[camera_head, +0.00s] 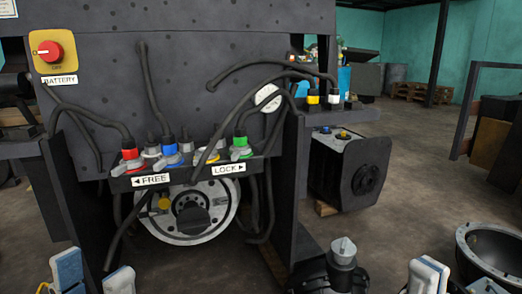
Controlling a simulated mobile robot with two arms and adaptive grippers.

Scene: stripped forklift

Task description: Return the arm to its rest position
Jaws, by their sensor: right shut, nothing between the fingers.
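My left gripper (93,277) shows at the bottom left. Its two pale fingertips stand apart, with nothing visible between them. My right gripper (427,276) shows at the bottom right, its pale fingertips together and empty. Both are cut off by the bottom edge, and most of each arm is out of view. Neither visible fingertip appears to touch the forklift body (210,60) in front of me.
A rail with FREE and LOCK labels (152,180) carries several colour-ringed connectors and hoses. A round metal hub (190,236) sits below. A red battery knob (49,49) is upper left. A dark motor block (345,170), capped unit (342,252) and black round housing (490,250) stand right.

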